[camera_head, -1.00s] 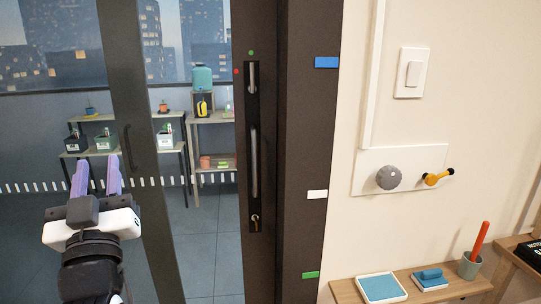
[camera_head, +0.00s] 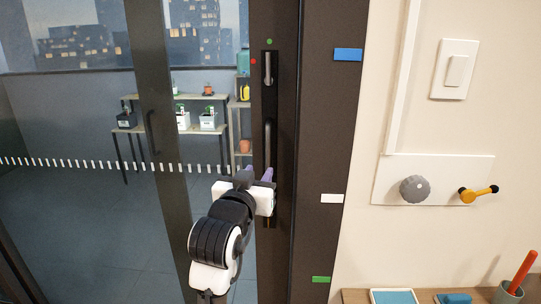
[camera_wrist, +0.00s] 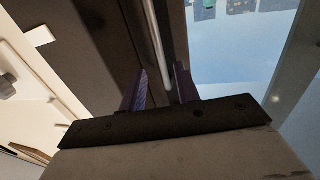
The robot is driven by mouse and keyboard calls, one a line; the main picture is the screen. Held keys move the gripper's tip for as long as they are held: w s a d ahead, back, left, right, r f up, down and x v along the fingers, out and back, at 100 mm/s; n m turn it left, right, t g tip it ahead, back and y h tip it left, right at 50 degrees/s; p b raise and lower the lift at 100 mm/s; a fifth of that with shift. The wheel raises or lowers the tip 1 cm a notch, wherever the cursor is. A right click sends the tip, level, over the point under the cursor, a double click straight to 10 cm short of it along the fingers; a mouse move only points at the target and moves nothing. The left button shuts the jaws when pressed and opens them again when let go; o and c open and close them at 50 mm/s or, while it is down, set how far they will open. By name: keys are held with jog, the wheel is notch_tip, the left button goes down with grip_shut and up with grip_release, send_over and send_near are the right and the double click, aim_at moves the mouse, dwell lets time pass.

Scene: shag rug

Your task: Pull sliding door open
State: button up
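The sliding door is glass with a dark upright frame (camera_head: 284,90). A tall grey bar handle (camera_head: 268,145) stands in a dark recessed plate on it, and the bar also shows in the wrist view (camera_wrist: 157,40). My gripper (camera_head: 258,174) is at the lower part of this handle. In the wrist view its purple fingers (camera_wrist: 163,80) are apart, one on each side of the bar's line. I cannot tell whether either finger touches the bar.
A smaller latch (camera_head: 268,68) sits above the bar. Another dark handle (camera_head: 152,132) is on the frame to the left. The right wall has a switch (camera_head: 455,69), a grey knob (camera_head: 414,188) and a yellow lever (camera_head: 478,194). A wooden shelf (camera_head: 352,297) stands below.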

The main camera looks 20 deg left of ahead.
aim_at(268, 159)
jog(key=w, duration=0.3)
jog(key=w+p, duration=0.1)
jog(key=w, duration=0.5)
jog(key=shift+a, duration=0.35)
grip_shut()
